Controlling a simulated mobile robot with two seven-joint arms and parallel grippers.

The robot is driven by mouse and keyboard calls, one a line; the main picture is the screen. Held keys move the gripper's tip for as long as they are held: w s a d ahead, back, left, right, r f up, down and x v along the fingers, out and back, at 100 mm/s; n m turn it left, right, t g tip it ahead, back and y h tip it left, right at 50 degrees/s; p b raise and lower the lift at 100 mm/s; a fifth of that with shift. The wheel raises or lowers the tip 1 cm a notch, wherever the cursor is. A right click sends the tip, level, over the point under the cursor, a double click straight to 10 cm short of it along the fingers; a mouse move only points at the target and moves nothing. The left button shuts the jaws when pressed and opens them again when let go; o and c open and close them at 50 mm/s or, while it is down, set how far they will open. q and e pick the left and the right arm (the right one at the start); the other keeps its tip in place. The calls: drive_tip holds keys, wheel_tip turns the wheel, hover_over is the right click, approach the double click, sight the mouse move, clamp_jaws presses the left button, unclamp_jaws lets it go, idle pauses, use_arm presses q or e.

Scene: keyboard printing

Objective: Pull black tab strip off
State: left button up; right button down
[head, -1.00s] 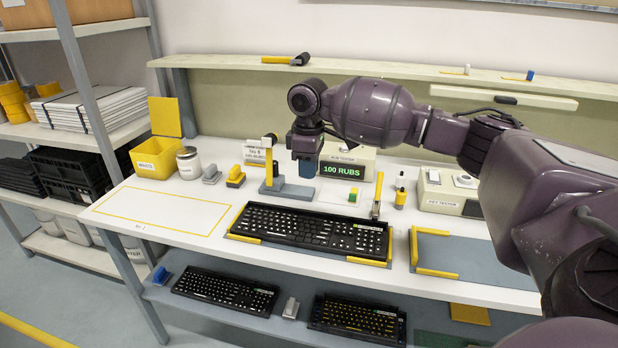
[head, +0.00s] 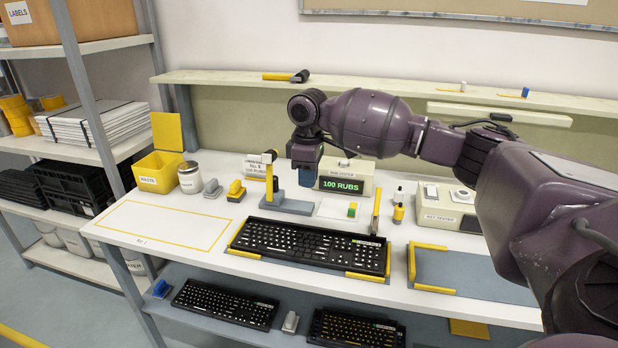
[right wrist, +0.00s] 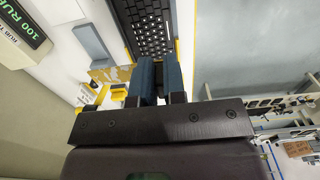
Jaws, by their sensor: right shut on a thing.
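The large black keyboard (head: 310,245) lies on a grey mat with yellow corner guides at the middle of the bench. Part of it shows at the top of the right wrist view (right wrist: 150,25). My right gripper (head: 308,176) points down behind the keyboard, in front of the rub tester. In the right wrist view its two blue fingers (right wrist: 160,76) are close together, with a narrow gap. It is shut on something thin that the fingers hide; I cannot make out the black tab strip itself. My left gripper is not in view.
The rub tester (head: 345,177) reads 100 RUBS. A small stand (head: 287,205), a yellow-handled tool (head: 376,212), a key tester (head: 450,204) and a yellow waste bin (head: 158,172) stand around the keyboard. An outlined area (head: 165,224) at left is clear. Two keyboards lie on the lower shelf.

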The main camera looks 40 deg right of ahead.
wheel_tip(320, 180, up, 2)
drive_tip(key=p, duration=0.3)
drive_tip(key=shift+w+d+r, duration=0.1)
drive_tip(key=shift+r+p, duration=0.25)
drive_tip(key=shift+p, duration=0.7)
drive_tip(key=shift+w+d+p, duration=0.1)
drive_tip(key=shift+p, duration=0.85)
drive_tip(key=shift+w+d+r+b, duration=0.15)
drive_tip(key=shift+r+b, duration=0.25)
drive_tip(key=shift+r, duration=0.4)
drive_tip(key=shift+w+d+r, duration=0.1)
drive_tip(key=shift+r, duration=0.5)
drive_tip(key=shift+w+d+r, duration=0.1)
drive_tip(key=shift+r, duration=0.65)
